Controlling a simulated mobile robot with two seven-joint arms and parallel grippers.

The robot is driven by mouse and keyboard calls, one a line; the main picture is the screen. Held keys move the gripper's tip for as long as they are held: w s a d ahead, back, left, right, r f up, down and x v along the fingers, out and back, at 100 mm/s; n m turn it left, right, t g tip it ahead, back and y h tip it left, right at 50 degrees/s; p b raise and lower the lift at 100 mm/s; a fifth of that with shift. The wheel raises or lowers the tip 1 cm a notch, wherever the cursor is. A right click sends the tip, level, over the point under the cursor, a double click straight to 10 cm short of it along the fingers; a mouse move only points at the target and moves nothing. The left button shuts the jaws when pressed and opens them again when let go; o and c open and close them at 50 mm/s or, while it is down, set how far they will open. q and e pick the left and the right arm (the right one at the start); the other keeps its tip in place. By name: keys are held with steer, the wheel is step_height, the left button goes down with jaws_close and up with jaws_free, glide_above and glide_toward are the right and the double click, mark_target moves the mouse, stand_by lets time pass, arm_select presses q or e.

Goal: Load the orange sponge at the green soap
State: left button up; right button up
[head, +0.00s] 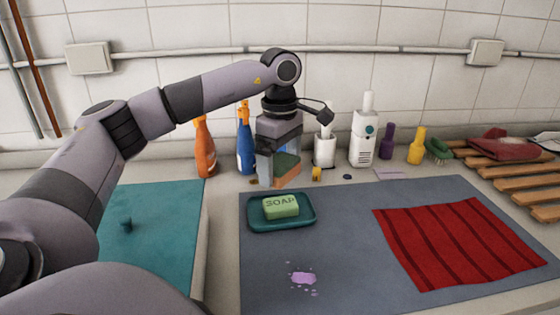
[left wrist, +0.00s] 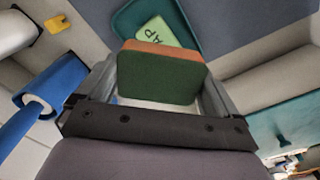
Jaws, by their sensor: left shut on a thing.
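My left gripper (head: 279,177) is shut on the orange sponge (head: 287,168), which has a dark green scouring side. In the left wrist view the sponge (left wrist: 160,75) sits between the fingers, green side facing the camera and an orange strip along its top edge. The gripper points down just behind the soap dish. The green soap (head: 281,206), marked SOAP, lies in the teal dish (head: 310,222) on the grey mat. The sponge partly hides the soap (left wrist: 157,33) in the left wrist view. My right gripper is not in view.
Orange (head: 204,150) and blue (head: 245,145) spray bottles stand left of my gripper. White dispensers (head: 363,140) and small bottles stand along the wall. A purple spill (head: 303,278) and a red striped cloth (head: 455,240) lie on the grey mat (head: 350,265). A wooden rack (head: 520,173) is at right.

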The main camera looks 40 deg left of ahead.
arm_select(q)
steer(key=b, duration=0.4)
glide_above(280, 202)
step_height(280, 202, down, 5)
steer(key=shift+f, duration=0.1)
steer(key=shift+f+b, duration=0.2)
steer(key=shift+b, duration=0.15)
steer(key=shift+f+b, duration=0.35)
steer(key=shift+f, duration=0.25)
stand_by(0.6)
stand_by(0.6)
step_height(280, 202, up, 2)
steer(key=shift+r+p, duration=0.1)
steer(key=shift+p, duration=0.9)
step_height(280, 202, up, 3)
steer(key=p, duration=0.3)
steer(key=shift+r, duration=0.15)
steer(key=shift+r+p, duration=0.7)
steer(key=shift+r, duration=0.05)
